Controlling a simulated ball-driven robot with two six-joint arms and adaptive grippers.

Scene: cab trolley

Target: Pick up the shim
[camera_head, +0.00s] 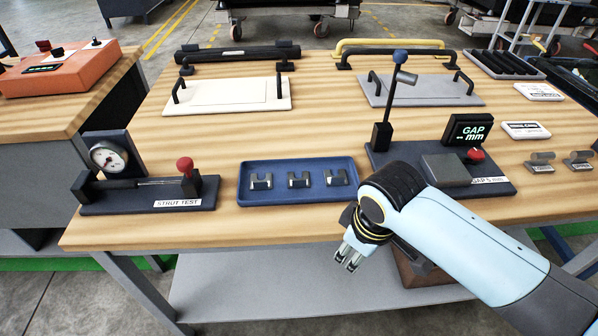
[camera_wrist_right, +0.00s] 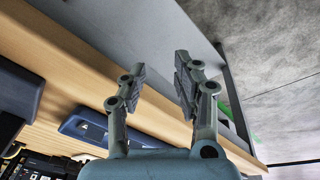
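Three small grey slotted metal pieces, which look like shims, stand in a row in a blue tray (camera_head: 297,201) near the bench's front edge: a left one (camera_head: 261,182), a middle one (camera_head: 299,180) and a right one (camera_head: 337,177). Which is meant, I cannot tell. The tray's blue rim (camera_wrist_right: 72,124) shows behind the fingers there. My left gripper is not in view.
A gauge fixture labelled "STRUT TEST" (camera_head: 148,208) stands left of the tray. A dark gap-gauge base (camera_head: 500,187) with a post and display stands right, behind my right arm. Two pale panels (camera_head: 228,93) and black handles (camera_head: 238,52) lie further back. Bare wood surrounds the tray.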

